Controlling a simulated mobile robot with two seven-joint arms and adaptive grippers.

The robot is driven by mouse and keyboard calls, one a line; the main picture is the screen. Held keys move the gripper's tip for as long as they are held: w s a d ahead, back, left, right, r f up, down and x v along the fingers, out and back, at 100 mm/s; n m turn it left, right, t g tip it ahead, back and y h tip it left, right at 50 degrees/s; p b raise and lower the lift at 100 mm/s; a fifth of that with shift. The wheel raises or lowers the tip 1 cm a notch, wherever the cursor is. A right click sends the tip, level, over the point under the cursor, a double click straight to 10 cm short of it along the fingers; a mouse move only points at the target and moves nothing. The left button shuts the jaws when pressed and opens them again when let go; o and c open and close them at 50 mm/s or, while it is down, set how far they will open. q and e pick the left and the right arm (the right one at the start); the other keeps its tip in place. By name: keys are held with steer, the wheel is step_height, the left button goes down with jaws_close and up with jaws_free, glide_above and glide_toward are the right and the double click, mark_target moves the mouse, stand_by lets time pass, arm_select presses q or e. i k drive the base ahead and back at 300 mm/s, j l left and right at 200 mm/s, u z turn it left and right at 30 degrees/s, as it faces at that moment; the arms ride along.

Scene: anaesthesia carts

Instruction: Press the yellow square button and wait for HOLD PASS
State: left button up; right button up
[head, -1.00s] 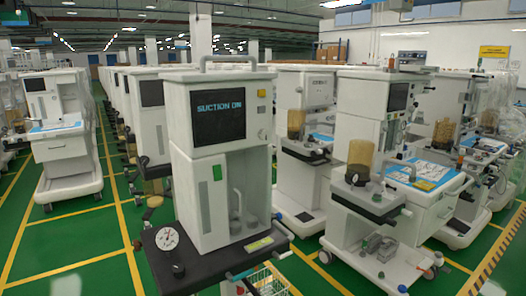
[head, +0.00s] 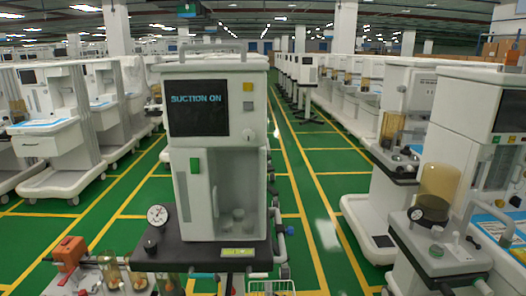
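A white anaesthesia cart (head: 215,68) stands upright in front of me, its front facing me. Its dark screen (head: 198,106) reads "SUCTION ON" in blue letters. A small yellow square button (head: 248,87) sits on the panel right of the screen, near the top. A round pale knob (head: 249,134) is lower on the same panel.
A dark shelf (head: 190,255) with a round gauge (head: 157,215) juts from the cart's base. An orange-topped device with jars (head: 70,252) is at lower left. Other carts (head: 455,190) stand close on the right. Green floor with yellow lines (head: 325,160) is open behind.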

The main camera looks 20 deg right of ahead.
mark_target(245, 87)
steer(key=k+l, duration=0.1)
steer(key=l, duration=0.35)
steer(key=k+l, duration=0.1)
steer(key=l, duration=0.35)
steer(key=k+l, duration=0.15)
steer(key=l, duration=0.3)
